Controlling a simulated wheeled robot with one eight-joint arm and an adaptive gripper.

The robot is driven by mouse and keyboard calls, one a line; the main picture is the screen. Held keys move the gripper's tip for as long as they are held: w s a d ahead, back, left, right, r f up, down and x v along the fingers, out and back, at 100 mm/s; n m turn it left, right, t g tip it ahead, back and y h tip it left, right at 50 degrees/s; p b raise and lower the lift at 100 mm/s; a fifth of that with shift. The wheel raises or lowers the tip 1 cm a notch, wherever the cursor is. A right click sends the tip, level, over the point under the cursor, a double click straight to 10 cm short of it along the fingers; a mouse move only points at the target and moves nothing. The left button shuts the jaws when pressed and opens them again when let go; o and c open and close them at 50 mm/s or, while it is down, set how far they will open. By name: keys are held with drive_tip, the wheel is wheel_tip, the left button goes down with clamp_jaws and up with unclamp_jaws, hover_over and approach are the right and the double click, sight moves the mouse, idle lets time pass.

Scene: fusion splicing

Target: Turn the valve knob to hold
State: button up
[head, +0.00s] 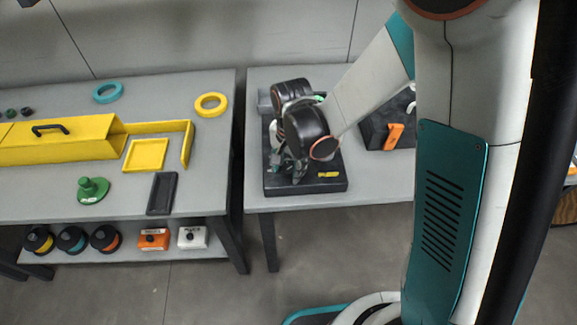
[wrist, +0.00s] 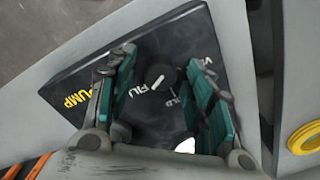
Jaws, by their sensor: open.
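The black round valve knob (wrist: 160,77) stands on a dark panel (wrist: 75,70), with a short white mark on it pointing down-left, towards the FILL label (wrist: 140,89). The partly covered HOLD label (wrist: 176,94) is to its lower right. My gripper (wrist: 165,62) is open, with one teal-padded finger on each side of the knob. I see no clear contact with the knob. In the head view my gripper (head: 287,170) is low over the dark panel (head: 325,186), and the knob is hidden there.
A dark box with an orange lever (head: 395,137) stands right of the panel. A yellow ring (head: 200,104) lies near the edge of the left table, beyond a gap. The yellow PUMP label (wrist: 77,99) is on the panel's left side.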

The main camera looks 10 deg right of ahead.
drive_tip(key=shift+c, duration=0.6)
drive_tip(key=c, duration=1)
drive_tip(key=shift+o, duration=0.2)
drive_tip(key=n+b, duration=0.1)
drive_tip(key=n, duration=0.4)
drive_tip(key=shift+n, duration=0.4)
drive_tip(key=n, duration=0.5)
drive_tip(key=shift+w+n+b, duration=0.1)
drive_tip(key=shift+n+b, duration=0.25)
drive_tip(key=shift+n, duration=0.05)
drive_tip(key=o, duration=1.1)
